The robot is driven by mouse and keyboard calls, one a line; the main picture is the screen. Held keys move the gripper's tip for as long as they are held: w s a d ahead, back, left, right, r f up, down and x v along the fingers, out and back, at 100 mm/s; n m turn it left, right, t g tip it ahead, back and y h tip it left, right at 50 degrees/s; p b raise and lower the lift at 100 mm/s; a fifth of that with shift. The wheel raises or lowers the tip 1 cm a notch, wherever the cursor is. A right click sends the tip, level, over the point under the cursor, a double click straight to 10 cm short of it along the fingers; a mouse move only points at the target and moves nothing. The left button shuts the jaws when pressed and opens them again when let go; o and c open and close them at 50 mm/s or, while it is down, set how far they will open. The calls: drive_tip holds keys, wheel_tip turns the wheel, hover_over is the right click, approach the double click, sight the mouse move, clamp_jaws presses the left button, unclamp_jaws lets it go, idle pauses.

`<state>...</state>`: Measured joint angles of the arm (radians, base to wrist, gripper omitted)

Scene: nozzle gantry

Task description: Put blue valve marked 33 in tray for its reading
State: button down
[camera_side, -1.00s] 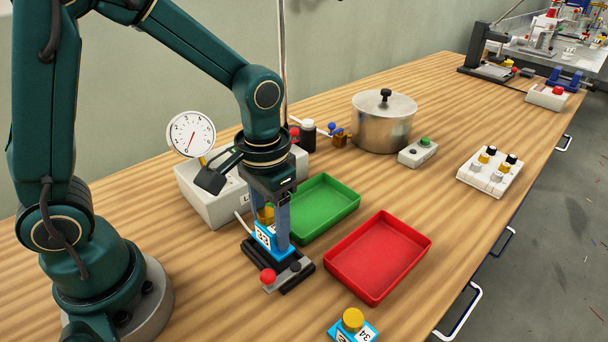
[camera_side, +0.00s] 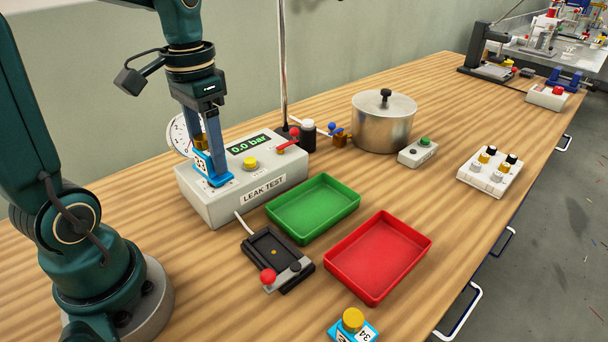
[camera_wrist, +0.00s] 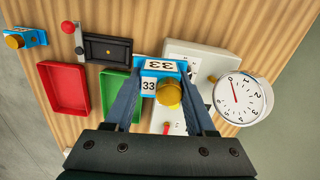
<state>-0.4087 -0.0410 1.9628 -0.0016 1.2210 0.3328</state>
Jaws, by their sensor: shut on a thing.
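The blue valve marked 33 (camera_side: 201,163), with a yellow knob, is held between the fingers of my gripper (camera_side: 212,172). In the wrist view the valve (camera_wrist: 161,68) shows 33 on two faces. My gripper is shut on it, in front of or above the left part of the leak test box (camera_side: 236,206). The box display reads 0.0 bar. The green tray (camera_side: 313,208) and red tray (camera_side: 378,258) are empty. The black clamp fixture (camera_side: 268,250) is empty.
Another blue valve, marked 34 (camera_side: 353,325), with a yellow knob, lies at the front edge of the view. A metal pot (camera_side: 384,122), a green-button box (camera_side: 418,152) and a rack of small parts (camera_side: 489,174) stand further right. A thin upright pole (camera_side: 283,70) rises behind the box.

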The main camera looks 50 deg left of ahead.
drive_tip(key=w+d+r+n, duration=0.1)
drive_tip(key=w+d+r, duration=0.1)
drive_tip(key=w, duration=0.5)
drive_tip(key=m, duration=0.2)
hover_over(366, 269)
wheel_tip(366, 269, down, 10)
drive_tip(key=shift+a+f, duration=0.1)
drive_tip(key=shift+a, duration=0.05)
drive_tip(key=shift+f, duration=2.05)
drive_tip(key=shift+c, duration=1.2)
unclamp_jaws()
drive_tip(key=shift+f, duration=0.15)
